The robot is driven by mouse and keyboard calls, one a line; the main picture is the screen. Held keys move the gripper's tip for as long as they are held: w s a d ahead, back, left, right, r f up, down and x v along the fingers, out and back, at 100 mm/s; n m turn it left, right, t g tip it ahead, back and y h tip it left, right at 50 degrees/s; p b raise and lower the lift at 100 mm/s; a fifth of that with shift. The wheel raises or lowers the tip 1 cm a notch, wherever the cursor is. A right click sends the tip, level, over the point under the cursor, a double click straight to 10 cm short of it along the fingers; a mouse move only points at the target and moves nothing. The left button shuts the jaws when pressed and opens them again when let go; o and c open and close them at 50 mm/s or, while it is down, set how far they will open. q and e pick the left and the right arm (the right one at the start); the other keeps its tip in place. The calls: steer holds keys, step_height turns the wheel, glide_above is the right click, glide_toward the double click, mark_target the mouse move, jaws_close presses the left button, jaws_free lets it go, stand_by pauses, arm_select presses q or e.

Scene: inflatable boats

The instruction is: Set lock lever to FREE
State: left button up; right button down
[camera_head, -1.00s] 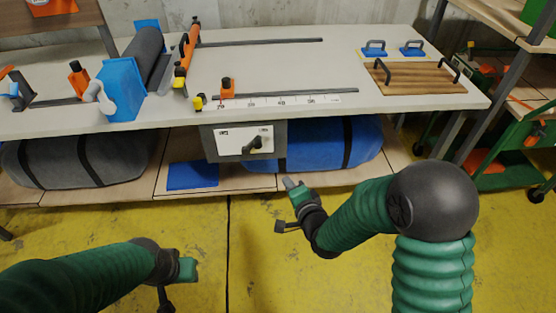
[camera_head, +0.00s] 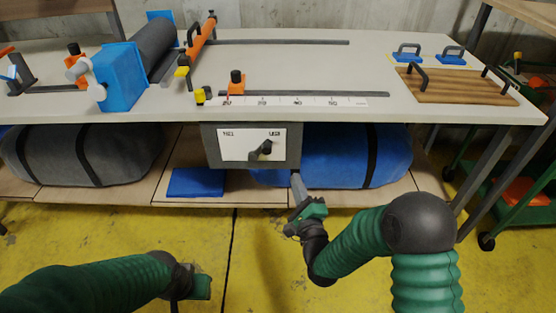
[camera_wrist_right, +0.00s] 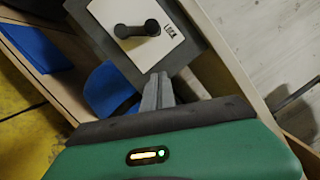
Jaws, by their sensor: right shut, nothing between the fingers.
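The lock lever (camera_head: 262,151) is a dark handle on a white plate (camera_head: 236,146) set in a grey box under the table's front edge. The plate has small labels at its upper left and upper right, too small to read surely. The lever's knob end points toward the upper right label. In the right wrist view the lever (camera_wrist_right: 136,30) lies just beyond my fingertips. My right gripper (camera_head: 297,182) is shut and empty, below and right of the lever, not touching it. My left gripper (camera_head: 202,287) is low at the left over the floor; its fingers are not clear.
The worktable (camera_head: 330,70) overhangs the box. A blue roll (camera_head: 350,155) and a grey roll (camera_head: 70,155) lie on the shelf below, with a flat blue piece (camera_head: 196,182) between them. The yellow floor in front is clear.

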mark_target(260, 153)
steer(key=w+a+b, duration=0.1)
steer(key=w, duration=0.1)
steer(key=w+a+r+b, duration=0.1)
steer(key=w+a, duration=0.1)
steer(key=w, duration=0.1)
steer(key=w+a+b, duration=0.1)
steer(key=w, duration=0.1)
steer(key=shift+w+a+r+b, duration=0.2)
steer(key=shift+a+r+b, duration=0.05)
steer(key=shift+r+b, duration=0.15)
steer(key=shift+a+r, duration=0.4)
steer(key=shift+a, duration=0.1)
steer(key=shift+r, duration=0.1)
steer(key=shift+a+r+n+p, duration=0.1)
steer(key=shift+r+n+p, duration=0.05)
steer(key=shift+n+p, duration=0.2)
